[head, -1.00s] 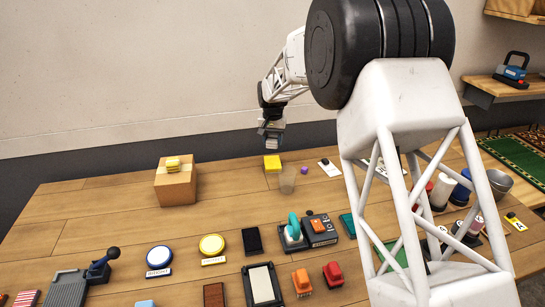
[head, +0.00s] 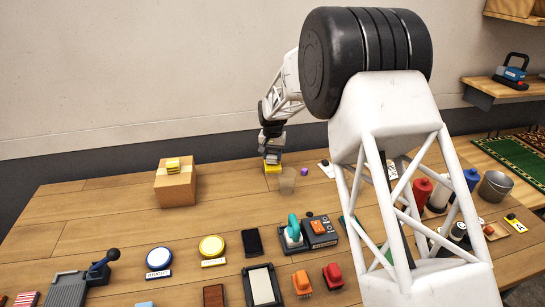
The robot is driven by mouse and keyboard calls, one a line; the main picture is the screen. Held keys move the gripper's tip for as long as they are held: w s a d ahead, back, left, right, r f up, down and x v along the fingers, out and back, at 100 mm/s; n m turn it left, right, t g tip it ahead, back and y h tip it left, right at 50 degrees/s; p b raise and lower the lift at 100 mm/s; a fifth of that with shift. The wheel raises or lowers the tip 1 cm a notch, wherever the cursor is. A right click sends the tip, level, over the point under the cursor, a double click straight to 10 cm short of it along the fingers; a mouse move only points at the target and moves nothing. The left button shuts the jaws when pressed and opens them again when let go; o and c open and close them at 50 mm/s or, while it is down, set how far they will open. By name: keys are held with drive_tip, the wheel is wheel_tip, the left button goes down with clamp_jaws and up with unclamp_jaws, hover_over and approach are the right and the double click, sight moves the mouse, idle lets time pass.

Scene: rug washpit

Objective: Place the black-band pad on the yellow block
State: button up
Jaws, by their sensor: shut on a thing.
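The yellow block (head: 273,169) sits on the table towards the back middle, its top partly hidden by my gripper. My gripper (head: 271,151) points down right over the block, shut on a small greyish piece that I take to be the black-band pad (head: 271,158). The pad is small and mostly hidden by the jaws, and its band cannot be made out. I cannot tell whether it touches the block.
A clear cup (head: 287,182) stands just in front of the block, with a purple cube (head: 304,172) to the right. A cardboard box (head: 175,187) with a yellow item on top stands to the left. Buttons, brushes and trays fill the front. Bare table lies between box and block.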

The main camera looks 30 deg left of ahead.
sight(273, 153)
drive_tip(key=shift+f, duration=0.35)
drive_tip(key=shift+f, duration=0.1)
drive_tip(key=o, duration=0.9)
wheel_tip(273, 153, up, 12)
drive_tip(key=shift+r, duration=0.1)
idle(0.4)
idle(0.8)
